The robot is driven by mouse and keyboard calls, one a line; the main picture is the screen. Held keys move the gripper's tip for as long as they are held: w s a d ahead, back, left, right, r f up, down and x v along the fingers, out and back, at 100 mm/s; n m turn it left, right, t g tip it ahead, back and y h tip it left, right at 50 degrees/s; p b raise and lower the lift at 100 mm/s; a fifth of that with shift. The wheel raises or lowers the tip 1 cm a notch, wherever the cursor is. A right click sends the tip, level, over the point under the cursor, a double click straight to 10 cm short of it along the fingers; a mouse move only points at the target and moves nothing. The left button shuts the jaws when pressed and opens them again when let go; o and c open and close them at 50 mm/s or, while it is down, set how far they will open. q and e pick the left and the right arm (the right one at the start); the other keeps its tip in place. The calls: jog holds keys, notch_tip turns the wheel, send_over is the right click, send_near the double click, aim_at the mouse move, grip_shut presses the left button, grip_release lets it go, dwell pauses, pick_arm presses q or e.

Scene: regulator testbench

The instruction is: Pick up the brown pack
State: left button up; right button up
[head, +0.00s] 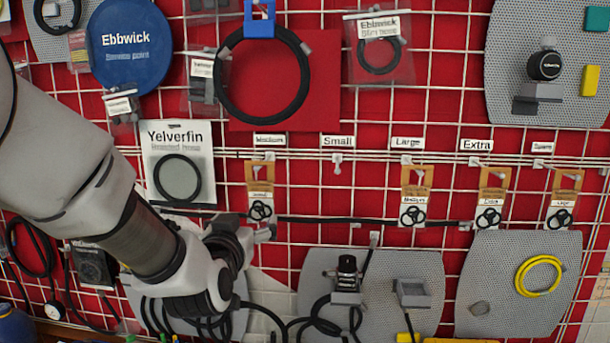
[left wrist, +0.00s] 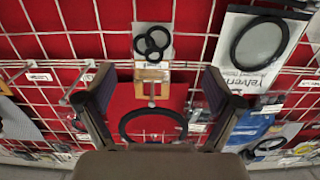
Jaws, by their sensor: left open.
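Several packs with brown card tops and black rings below hang in a row on the wire grid. The leftmost brown pack (head: 260,190) hangs under a label, just above and to the right of my left gripper (head: 262,233) in the head view. In the left wrist view this brown pack (left wrist: 152,75) appears upside down, between the two spread fingers of my left gripper (left wrist: 157,85). The gripper is open, and I see no contact with the pack. The other brown packs (head: 416,192), (head: 492,195) and (head: 564,198) hang farther right. My right gripper is not in view.
A Yelverfin pack (head: 179,165) hangs just left of the leftmost brown pack. The hook under the Small label (head: 338,141) is empty. Grey perforated panels (head: 420,270) with fittings and hoses are below. A large black ring (head: 262,75) hangs above.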

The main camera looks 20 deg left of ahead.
aim_at(260, 193)
pick_arm(q)
jog(key=shift+w+a+r+t, duration=0.15)
jog(key=shift+w+r, duration=0.1)
jog(key=shift+r, duration=0.35)
jog(key=shift+w+a+r+t, duration=0.1)
jog(key=shift+w+r+t, duration=0.1)
jog(key=shift+r, duration=0.4)
jog(key=b+x, duration=0.2)
jog(key=shift+d+b, duration=0.15)
jog(key=shift+b, duration=0.2)
jog(key=w+r+p, duration=0.1)
jog(key=w+d+r+p, duration=0.1)
jog(key=shift+p, duration=0.3)
jog(key=w, duration=0.1)
jog(key=w+a+p, duration=0.1)
jog(key=w+f, duration=0.1)
jog(key=shift+w+a, duration=0.2)
jog(key=shift+w, duration=0.1)
jog(key=shift+a+f, duration=0.15)
jog(key=shift+s, duration=0.2)
jog(key=c, duration=0.6)
jog(key=shift+d+r, duration=0.2)
jog(key=shift+d, duration=0.2)
jog(key=c, duration=0.4)
jog(key=shift+c, duration=0.2)
